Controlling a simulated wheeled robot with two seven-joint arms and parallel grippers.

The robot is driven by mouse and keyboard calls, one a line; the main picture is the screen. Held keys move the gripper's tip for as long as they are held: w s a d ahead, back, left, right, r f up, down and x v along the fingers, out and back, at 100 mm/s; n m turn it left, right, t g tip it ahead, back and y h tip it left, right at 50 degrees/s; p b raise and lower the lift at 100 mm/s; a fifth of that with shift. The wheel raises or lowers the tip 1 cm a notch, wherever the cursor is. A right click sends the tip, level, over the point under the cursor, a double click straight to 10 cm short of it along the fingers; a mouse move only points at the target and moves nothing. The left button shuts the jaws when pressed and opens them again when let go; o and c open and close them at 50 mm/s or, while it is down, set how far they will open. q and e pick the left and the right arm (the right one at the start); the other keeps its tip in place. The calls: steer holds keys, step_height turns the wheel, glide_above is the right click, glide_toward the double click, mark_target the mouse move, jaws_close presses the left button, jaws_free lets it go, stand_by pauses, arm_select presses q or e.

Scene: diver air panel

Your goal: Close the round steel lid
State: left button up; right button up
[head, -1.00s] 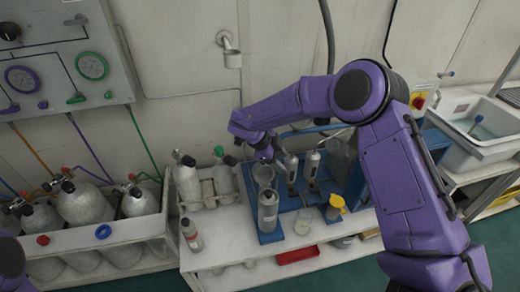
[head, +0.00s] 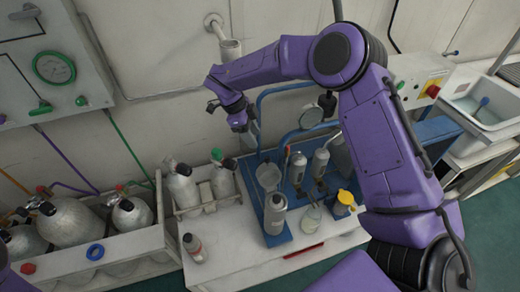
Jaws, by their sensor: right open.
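A grey steel canister with a round top (head: 268,178) stands on the blue stand (head: 278,238), behind a grey bottle (head: 275,210). The round top looks like the steel lid, but I cannot tell whether it lies fully flat on the canister. My right gripper (head: 249,134) is open, above and behind the canister, near the wall and apart from the round top. Its fingers are small and partly hidden by its own wrist. My left gripper is out of view.
Two upright grey cylinders (head: 322,162) and a round gauge-like disc (head: 311,116) are on the blue stand to the right. A yellow-topped jar (head: 345,200) and a beaker (head: 311,217) stand in front. Gas bottles (head: 182,188) stand left.

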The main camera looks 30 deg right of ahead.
mark_target(266, 158)
steer(key=p+x, duration=0.1)
steer(key=x, duration=0.3)
steer(key=p+x, duration=0.2)
steer(key=x, duration=0.3)
steer(key=shift+s+d+f, duration=0.15)
steer(key=shift+s, duration=0.15)
steer(key=shift+s+f, duration=0.1)
steer(key=shift+f, duration=0.2)
steer(key=shift+c, duration=0.4)
jaws_close()
